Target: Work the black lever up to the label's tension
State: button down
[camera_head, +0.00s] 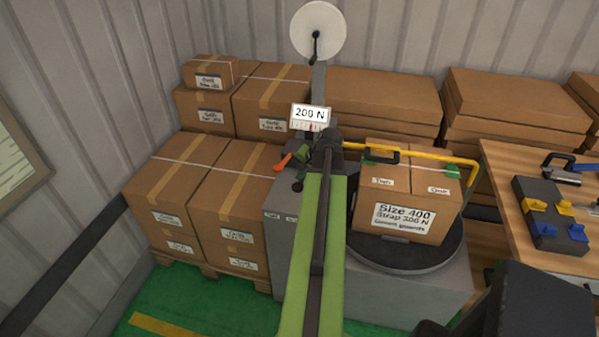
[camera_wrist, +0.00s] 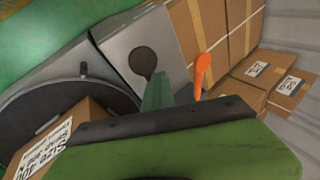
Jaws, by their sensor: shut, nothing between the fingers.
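The black lever shows as a round dark knob (camera_wrist: 142,62) on a short stem in the wrist view; in the head view its dark knob (camera_head: 298,187) seems to sit left of my arm. My gripper's green fingers (camera_wrist: 158,90) are shut and empty, their tips just below and right of the knob; contact cannot be told. The gauge (camera_head: 310,115) reads 200 N. The label (camera_head: 404,217) on the carton reads Size 400, Strap 300 N.
An orange-handled lever (camera_wrist: 202,75) stands right of my fingers, also seen in the head view (camera_head: 283,162). The carton (camera_head: 448,205) rests on a round turntable (camera_head: 420,262) under a yellow bar (camera_head: 420,154). Stacked boxes (camera_head: 165,190) stand left; a wooden bench (camera_head: 500,222) stands right.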

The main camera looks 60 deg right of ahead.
jog(key=shift+s+a+f+b, duration=0.1)
jog(key=shift+a+f+b, duration=0.3)
jog(key=shift+f+b, duration=0.2)
dwell(0.5)
dwell(0.5)
jog(key=shift+d+r+p, duration=0.25)
jog(key=shift+r+p, duration=0.6)
jog(key=shift+r, duration=0.05)
jog(key=shift+d+r+p, duration=0.2)
jog(key=shift+r+p, duration=0.65)
jog(key=shift+w+d+r+p, duration=0.15)
jog(key=shift+d+r+p, duration=0.15)
jog(key=shift+r+p, duration=0.35)
jog(key=shift+w+d+r+p, duration=0.1)
jog(key=shift+d+r+p, duration=0.2)
jog(key=shift+r+p, duration=0.35)
jog(key=shift+w+d+r+p, duration=0.15)
jog(key=shift+d+r+p, duration=0.15)
jog(key=shift+r+p, duration=0.35)
jog(key=r+p, duration=0.1)
jog(key=d+r+p, duration=0.1)
jog(key=r+p, duration=0.1)
jog(key=d+r+p, duration=0.1)
jog(key=shift+w+r+p, duration=0.25)
jog(key=shift+w+p, duration=0.05)
